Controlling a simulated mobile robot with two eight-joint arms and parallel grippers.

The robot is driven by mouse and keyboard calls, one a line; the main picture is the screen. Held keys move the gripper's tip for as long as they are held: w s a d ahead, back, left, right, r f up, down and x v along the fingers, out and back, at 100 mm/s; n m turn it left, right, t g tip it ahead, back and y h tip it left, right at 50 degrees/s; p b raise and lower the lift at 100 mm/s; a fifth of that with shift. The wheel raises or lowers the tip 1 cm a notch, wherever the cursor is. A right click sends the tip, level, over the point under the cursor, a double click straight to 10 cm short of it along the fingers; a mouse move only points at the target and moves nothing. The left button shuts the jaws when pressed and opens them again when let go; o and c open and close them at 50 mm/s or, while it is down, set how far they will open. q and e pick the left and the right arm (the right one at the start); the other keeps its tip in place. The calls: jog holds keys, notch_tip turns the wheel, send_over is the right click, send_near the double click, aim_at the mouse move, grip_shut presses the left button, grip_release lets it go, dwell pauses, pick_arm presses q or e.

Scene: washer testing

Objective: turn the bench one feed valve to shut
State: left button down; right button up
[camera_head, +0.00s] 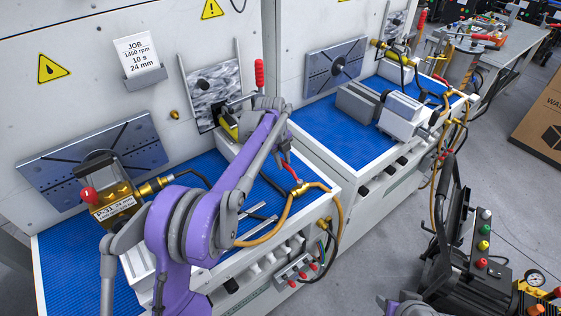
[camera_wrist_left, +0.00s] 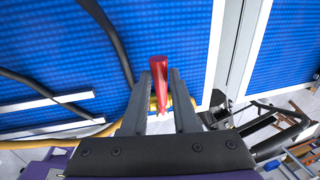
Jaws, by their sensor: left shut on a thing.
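The bench one feed valve (camera_head: 300,188) is a brass fitting on the orange hose at the front right of the near bench. Its red lever (camera_head: 293,172) points up and left from the brass body in the head view. My left gripper (camera_head: 286,160) reaches down to it from above. In the left wrist view the red lever (camera_wrist_left: 159,70) stands between the two dark fingers (camera_wrist_left: 160,100), which are shut on it. Some brass (camera_wrist_left: 153,104) shows just below the lever, but the fingers hide most of the valve body.
The near bench has a blue mat (camera_head: 60,270), a brass-fitted pump tagged P-31 (camera_head: 115,208) and loose metal bars (camera_head: 262,225). Orange and black hoses run along its front edge. A second bench (camera_head: 330,130) stands beyond, and a control console (camera_head: 484,235) stands at right.

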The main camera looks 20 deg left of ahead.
pick_arm(q)
jog(key=shift+w+d, duration=0.1)
jog(key=shift+w, duration=0.05)
dwell(0.4)
jog(key=c, duration=0.7)
grip_release()
jog(key=r, duration=0.3)
jog(key=s+a+r, duration=0.1)
jog(key=r, duration=0.6)
jog(key=shift+s+a+r+p, duration=0.15)
jog(key=shift+s+r+p, duration=0.15)
jog(key=shift+s, duration=0.05)
